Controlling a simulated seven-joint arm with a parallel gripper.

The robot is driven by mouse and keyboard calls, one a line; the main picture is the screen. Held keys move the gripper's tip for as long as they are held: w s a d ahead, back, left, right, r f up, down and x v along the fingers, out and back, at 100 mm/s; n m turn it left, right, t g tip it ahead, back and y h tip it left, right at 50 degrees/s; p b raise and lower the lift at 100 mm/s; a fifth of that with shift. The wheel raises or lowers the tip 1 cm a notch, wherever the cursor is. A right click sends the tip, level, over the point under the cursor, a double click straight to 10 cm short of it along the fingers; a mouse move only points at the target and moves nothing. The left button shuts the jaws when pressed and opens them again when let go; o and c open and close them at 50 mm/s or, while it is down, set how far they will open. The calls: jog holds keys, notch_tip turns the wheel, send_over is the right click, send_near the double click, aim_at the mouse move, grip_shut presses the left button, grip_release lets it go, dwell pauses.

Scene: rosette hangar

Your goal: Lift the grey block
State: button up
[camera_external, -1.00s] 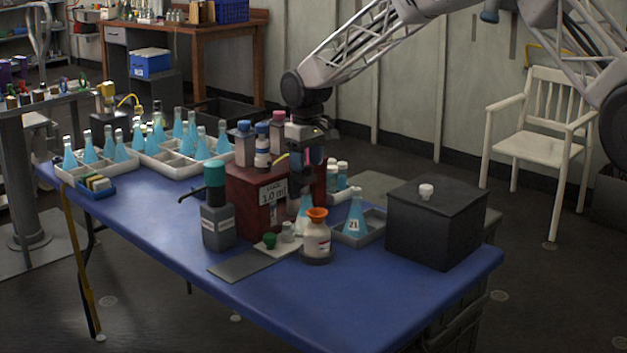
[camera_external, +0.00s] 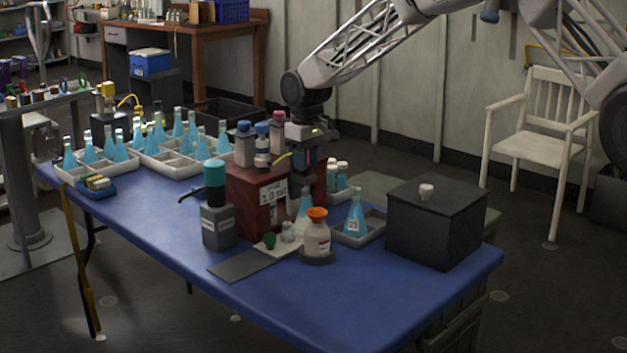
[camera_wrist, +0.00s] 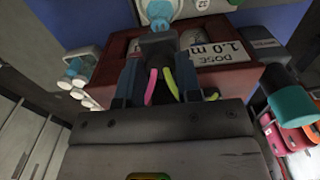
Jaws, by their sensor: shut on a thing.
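A dark grey block (camera_wrist: 158,46) shows in the wrist view at the ends of my fingers, in front of the red-brown box. My gripper (camera_wrist: 158,68) is shut on it, with one finger on each side. In the external view my gripper (camera_external: 306,172) points down just behind and beside the red-brown box (camera_external: 248,200). The block cannot be made out clearly there. Whether it touches anything beneath it is hidden.
A flask in a grey tray (camera_external: 372,234), an orange-topped bottle (camera_external: 317,238) and a teal-capped grey bottle (camera_external: 218,226) stand close by. A large black box (camera_external: 438,228) is at the right. Racks of blue flasks (camera_external: 190,170) fill the left. The blue table's front (camera_external: 300,295) is clear.

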jog(key=shift+r, duration=2.45)
jog(key=o, duration=0.7)
jog(key=shift+r, duration=0.15)
jog(key=shift+r, duration=3.35)
